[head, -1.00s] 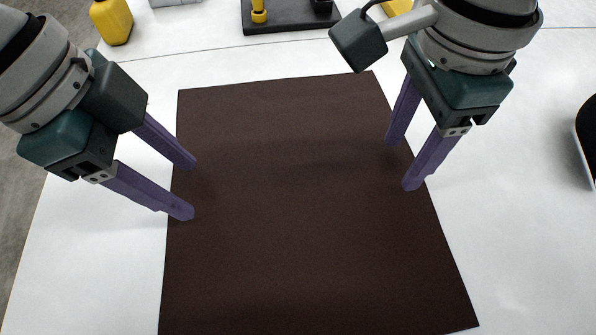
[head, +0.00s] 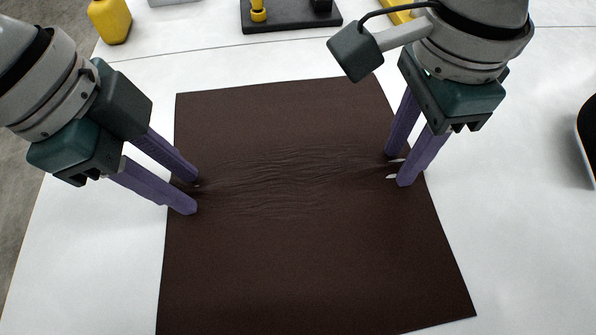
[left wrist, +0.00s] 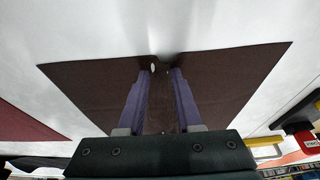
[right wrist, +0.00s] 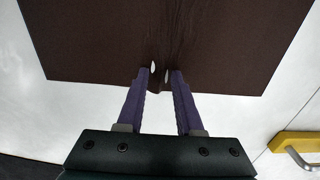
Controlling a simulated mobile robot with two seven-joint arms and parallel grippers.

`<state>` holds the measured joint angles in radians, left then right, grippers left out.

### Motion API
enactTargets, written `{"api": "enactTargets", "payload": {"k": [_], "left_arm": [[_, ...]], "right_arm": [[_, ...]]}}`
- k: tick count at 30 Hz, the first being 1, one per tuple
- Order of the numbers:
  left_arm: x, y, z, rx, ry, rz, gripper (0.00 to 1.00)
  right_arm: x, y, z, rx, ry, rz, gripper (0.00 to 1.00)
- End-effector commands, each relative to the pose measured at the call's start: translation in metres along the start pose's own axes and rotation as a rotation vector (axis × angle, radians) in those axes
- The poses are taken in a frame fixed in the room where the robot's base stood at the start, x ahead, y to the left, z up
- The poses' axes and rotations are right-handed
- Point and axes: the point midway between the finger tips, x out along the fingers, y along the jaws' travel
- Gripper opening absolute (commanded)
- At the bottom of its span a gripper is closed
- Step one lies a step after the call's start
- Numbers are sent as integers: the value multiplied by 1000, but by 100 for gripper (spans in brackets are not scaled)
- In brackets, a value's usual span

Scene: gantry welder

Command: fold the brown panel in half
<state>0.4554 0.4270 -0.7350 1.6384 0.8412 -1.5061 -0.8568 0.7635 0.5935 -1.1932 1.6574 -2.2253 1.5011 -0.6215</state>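The brown panel (head: 300,265) lies spread on the white table, with fine wrinkles running across it between my two grippers. My left gripper (head: 190,194) is at its left edge and my right gripper (head: 397,170) at its right edge, both pointing down. In the left wrist view the panel (left wrist: 90,82) is bunched into a small ridge between the fingertips (left wrist: 161,70). The right wrist view shows the panel (right wrist: 90,45) bunched the same way between the fingertips (right wrist: 160,72). Small white gaps show beside the bunched edges. The fingers still stand some way apart around the cloth.
A yellow bottle-like object (head: 110,20) and a black tray (head: 290,16) with a yellow piece stand at the back. A dark object (head: 588,130) is at the right edge. The white table (head: 520,220) is clear around the panel.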

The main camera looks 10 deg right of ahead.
Motion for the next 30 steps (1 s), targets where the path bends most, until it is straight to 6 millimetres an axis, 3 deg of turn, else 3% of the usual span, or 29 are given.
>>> {"api": "enactTargets", "payload": {"k": [16,30], "left_arm": [[1,0,1,-1,-2,1,1],[1,0,1,-1,-3,1,0]], "right_arm": [[2,1,-1,1,3,4,1],[2,1,-1,1,4,5,0]]}}
